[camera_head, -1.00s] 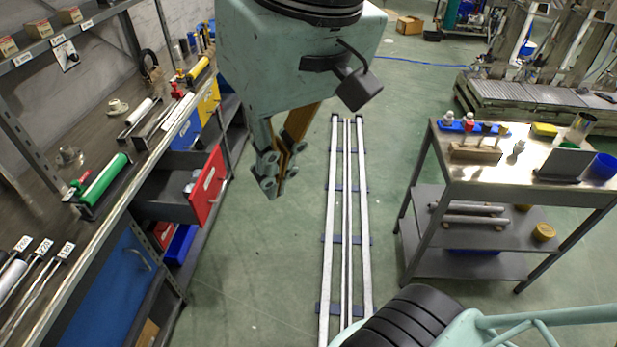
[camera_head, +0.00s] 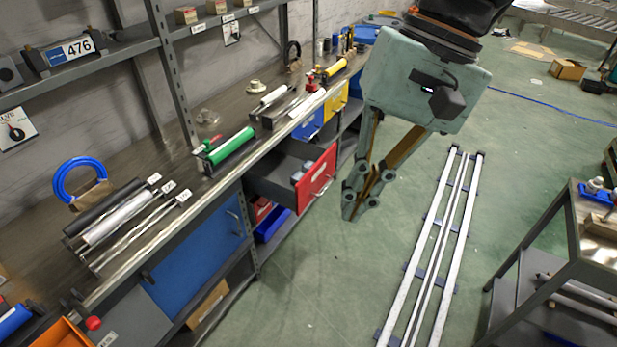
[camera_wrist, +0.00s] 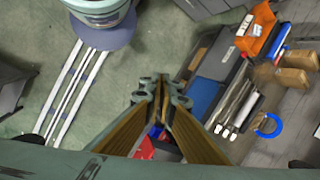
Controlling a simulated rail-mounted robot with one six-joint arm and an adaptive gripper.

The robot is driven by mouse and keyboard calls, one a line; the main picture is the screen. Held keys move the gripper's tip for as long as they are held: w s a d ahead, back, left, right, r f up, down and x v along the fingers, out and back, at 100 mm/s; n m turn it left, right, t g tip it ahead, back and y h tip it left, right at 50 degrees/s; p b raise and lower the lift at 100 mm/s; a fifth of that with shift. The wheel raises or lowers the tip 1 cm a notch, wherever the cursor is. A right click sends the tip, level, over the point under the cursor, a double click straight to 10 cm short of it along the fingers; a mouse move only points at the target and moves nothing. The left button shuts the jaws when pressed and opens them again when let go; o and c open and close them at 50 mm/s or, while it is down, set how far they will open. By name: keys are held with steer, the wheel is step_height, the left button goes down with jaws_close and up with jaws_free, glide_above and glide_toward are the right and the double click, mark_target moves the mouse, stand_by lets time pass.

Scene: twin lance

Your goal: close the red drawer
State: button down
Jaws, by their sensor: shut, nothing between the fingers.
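The red drawer (camera_head: 318,181) stands pulled out from under the workbench. Its red front has a pale handle or label, and its grey side and some small grey items inside show. My gripper (camera_head: 352,207) hangs just to the right of the red front in the head view, fingers pointing down and close together, with nothing between them. A gap of floor shows between fingers and drawer front. In the wrist view my gripper (camera_wrist: 161,88) covers the middle, and a small red patch, seemingly the drawer front (camera_wrist: 144,150), shows below the fingertips, partly hidden by the fingers.
A blue cabinet door (camera_head: 205,260) is left of the drawer, and a blue bin (camera_head: 272,224) is below it. The workbench (camera_head: 150,160) carries a green cylinder (camera_head: 231,147) and rods. Floor rails (camera_head: 435,250) run to the right, with a cart (camera_head: 570,240) beyond.

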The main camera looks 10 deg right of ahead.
mark_target(309, 191)
steer(key=w+f+m+t+y+b, duration=0.1)
steer(key=w+f+m+y, duration=0.4)
steer(key=w+f, duration=0.6)
steer(key=w+f+m+y+b, duration=0.1)
steer(key=w+f+m+y, duration=0.55)
steer(key=w, duration=0.85)
steer(key=w+d+f+m+t, duration=0.4)
steer(key=d+f, duration=0.1)
steer(key=f, duration=0.5)
steer(key=w+d+f+m+t+h+b, duration=0.1)
steer(key=w+d+f+m+t, duration=0.2)
steer(key=d+f, duration=0.3)
steer(key=w+d+f+m+t+h+b, duration=0.1)
steer(key=w+d+f+m+t, duration=0.3)
steer(key=f, duration=1)
steer(key=shift+w+d+m+t, duration=0.4)
steer(key=shift+w+d, duration=0.1)
steer(key=shift+d, duration=0.25)
steer(key=shift+w+a, duration=0.1)
steer(key=shift+a, duration=0.05)
steer(key=shift+b+x, duration=1.05)
steer(key=shift+x, duration=5.3)
steer(key=shift+w+a, duration=0.3)
steer(key=shift+w, duration=0.05)
